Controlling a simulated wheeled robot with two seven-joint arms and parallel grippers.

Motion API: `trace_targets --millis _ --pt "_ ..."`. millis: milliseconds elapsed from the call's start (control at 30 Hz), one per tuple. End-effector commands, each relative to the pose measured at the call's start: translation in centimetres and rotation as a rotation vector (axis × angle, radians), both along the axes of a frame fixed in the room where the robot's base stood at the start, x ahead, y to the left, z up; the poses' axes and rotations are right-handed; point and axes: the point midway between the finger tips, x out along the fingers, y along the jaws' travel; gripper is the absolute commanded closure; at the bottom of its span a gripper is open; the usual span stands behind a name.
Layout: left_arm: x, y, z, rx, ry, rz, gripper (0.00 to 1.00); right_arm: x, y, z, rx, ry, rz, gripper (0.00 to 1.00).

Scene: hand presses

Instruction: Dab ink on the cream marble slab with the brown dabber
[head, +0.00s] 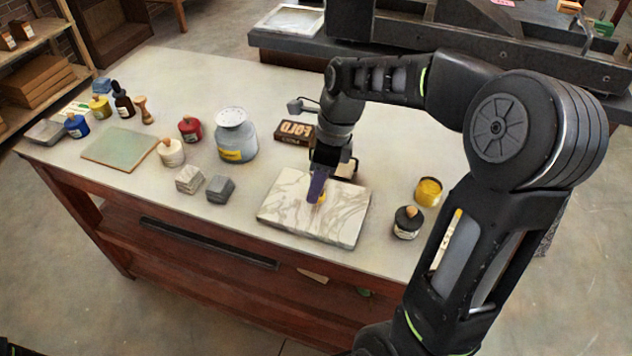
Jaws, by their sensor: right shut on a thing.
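The cream marble slab (278,210) with grey-brown veins lies flat near the front edge of the table in the head view. My right gripper (318,190) reaches down over the slab's middle from above. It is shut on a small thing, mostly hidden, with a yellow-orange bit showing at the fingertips. I cannot tell whether that thing touches the slab. A brown turned-wood piece (143,109), shaped like a dabber or handle, stands at the left back of the table. I cannot tell whether the held thing is the brown dabber. My left gripper is not in view.
A yellow tin (428,191) and a black knobbed jar (408,223) stand right of the slab. Two stone blocks (220,189) and a grey can (237,136) stand left of it. A dark lettered box (294,132) lies behind. The table's front edge is close to the slab.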

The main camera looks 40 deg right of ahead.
Motion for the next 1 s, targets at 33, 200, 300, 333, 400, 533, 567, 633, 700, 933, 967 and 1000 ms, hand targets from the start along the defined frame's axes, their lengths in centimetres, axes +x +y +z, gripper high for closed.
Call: trace_targets --millis 33,200,300,333,400,533,567,633,700,933,967,1000 --pt "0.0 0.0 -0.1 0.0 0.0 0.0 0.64 0.0 0.0 -0.1 0.0 0.0 0.0 1.0" --pt "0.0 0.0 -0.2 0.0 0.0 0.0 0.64 0.0 0.0 -0.3 0.0 0.0 0.0 1.0" --pt "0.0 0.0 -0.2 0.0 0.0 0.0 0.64 0.0 0.0 -0.4 0.0 0.0 0.0 1.0" --pt "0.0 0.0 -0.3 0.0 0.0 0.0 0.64 0.0 0.0 -0.5 0.0 0.0 0.0 1.0" --pt "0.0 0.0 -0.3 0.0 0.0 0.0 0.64 0.0 0.0 -0.6 0.0 0.0 0.0 1.0" --pt "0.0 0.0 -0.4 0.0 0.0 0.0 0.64 0.0 0.0 -0.7 0.0 0.0 0.0 1.0" --pt "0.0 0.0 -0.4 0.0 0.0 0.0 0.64 0.0 0.0 -0.7 0.0 0.0 0.0 1.0" --pt "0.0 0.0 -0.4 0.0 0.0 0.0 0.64 0.0 0.0 -0.8 0.0 0.0 0.0 1.0" --pt "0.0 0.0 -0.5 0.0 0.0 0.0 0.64 0.0 0.0 -0.9 0.0 0.0 0.0 1.0" --pt "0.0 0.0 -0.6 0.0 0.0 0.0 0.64 0.0 0.0 -1.2 0.0 0.0 0.0 1.0" --pt "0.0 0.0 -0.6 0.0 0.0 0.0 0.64 0.0 0.0 -1.2 0.0 0.0 0.0 1.0" --pt "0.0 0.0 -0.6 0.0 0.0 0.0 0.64 0.0 0.0 -1.2 0.0 0.0 0.0 1.0"
